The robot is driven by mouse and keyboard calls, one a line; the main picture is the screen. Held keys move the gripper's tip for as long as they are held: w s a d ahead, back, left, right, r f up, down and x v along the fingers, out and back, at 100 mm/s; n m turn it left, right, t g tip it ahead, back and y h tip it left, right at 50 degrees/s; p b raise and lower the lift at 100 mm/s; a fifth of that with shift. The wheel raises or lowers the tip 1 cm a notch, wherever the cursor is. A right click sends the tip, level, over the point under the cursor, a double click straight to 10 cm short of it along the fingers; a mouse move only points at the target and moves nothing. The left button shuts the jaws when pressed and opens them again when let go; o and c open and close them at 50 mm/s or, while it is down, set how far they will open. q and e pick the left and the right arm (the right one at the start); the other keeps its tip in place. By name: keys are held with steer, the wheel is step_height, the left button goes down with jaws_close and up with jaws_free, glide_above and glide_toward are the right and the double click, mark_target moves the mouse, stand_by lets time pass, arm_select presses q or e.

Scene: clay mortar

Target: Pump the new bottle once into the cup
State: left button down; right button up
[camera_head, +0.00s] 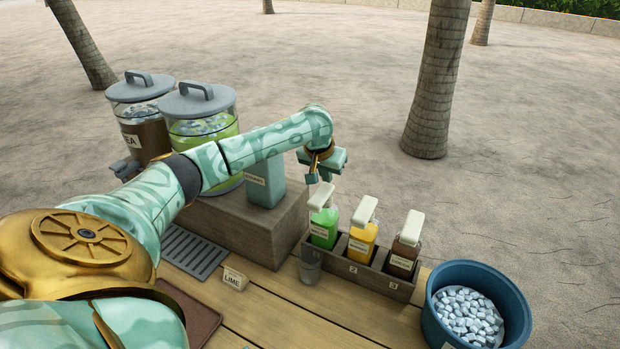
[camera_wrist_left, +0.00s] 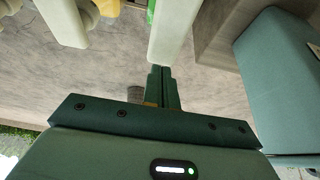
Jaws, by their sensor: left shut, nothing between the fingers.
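A green bottle (camera_head: 324,228) with a white pump head (camera_head: 321,196) stands in slot 1 of a dark wooden rack (camera_head: 338,262). A yellow bottle (camera_head: 362,242) stands in slot 2 and a brown bottle (camera_head: 403,258) in slot 3, both with white pump heads. Which one is new I cannot tell. A clear cup (camera_head: 310,265) stands at the rack's front left, below the green bottle's pump. My left gripper (camera_head: 316,178) is shut and empty, just above the green bottle's pump head. In the left wrist view its fingers (camera_wrist_left: 163,88) point at the white pump head (camera_wrist_left: 172,30); contact is unclear. My right gripper is out of view.
A blue tub of ice (camera_head: 480,313) stands right of the rack. A wooden block (camera_head: 243,225) carries a teal box (camera_head: 265,182) and a green drink jar (camera_head: 200,125); a brown tea jar stands behind. A LIME sign (camera_head: 233,279) and a drip grate (camera_head: 193,251) lie in front.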

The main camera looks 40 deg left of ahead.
mark_target(326, 186)
arm_select(q)
steer(key=shift+f, duration=0.15)
steer(key=shift+f, duration=1.55)
step_height(326, 186, up, 3)
steer(key=p, duration=0.5)
steer(key=shift+r+p, duration=0.2)
steer(key=shift+p, duration=0.15)
steer(key=shift+f, duration=0.1)
step_height(326, 186, up, 6)
steer(key=p, duration=0.9)
